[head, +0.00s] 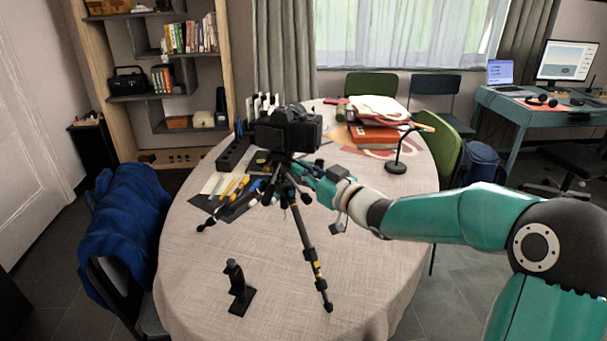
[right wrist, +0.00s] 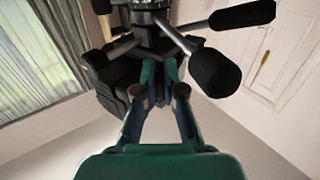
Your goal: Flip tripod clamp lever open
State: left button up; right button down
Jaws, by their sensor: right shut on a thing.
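A black tripod (head: 309,243) stands upright on the round table with a black camera (head: 288,130) on its head. My right gripper (head: 303,170) reaches in from the right, just under the camera. In the right wrist view my gripper (right wrist: 160,70) is shut at the tripod head (right wrist: 150,32), close to the camera body (right wrist: 112,82). The fingertips close on a small part there, and they hide most of it. I cannot make out the clamp lever clearly. A black handle (right wrist: 215,72) sticks out beside the fingers. My left gripper is not in view.
The round table (head: 380,260) carries a small black stand (head: 236,288) in front, pens on a dark mat (head: 208,203) at left, and a desk lamp (head: 397,165) and red books (head: 373,133) behind. The front right of the table is clear.

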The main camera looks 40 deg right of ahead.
jog(key=n+y+p, duration=0.1)
jog(key=y+p, duration=0.1)
jog(key=d+n+g+y+p, duration=0.1)
jog(key=y+p, duration=0.1)
jog(key=d+n+y+p, duration=0.1)
jog(key=n+y+p, duration=0.1)
jog(key=p, duration=0.1)
jog(key=shift+w+r, duration=0.3)
jog(key=shift+r, duration=0.1)
jog(key=shift+w+d+f+n+g+y+p, duration=0.1)
jog(key=shift+d+f+n+g+y+p, duration=0.1)
jog(key=shift+n+g+y+p, duration=0.55)
jog(key=c, duration=1.6)
grip_release()
jog(key=shift+o, duration=0.2)
jog(key=shift+a, duration=0.1)
jog(key=shift+f, duration=0.1)
jog(key=v, duration=1.2)
jog(key=shift+f, duration=0.2)
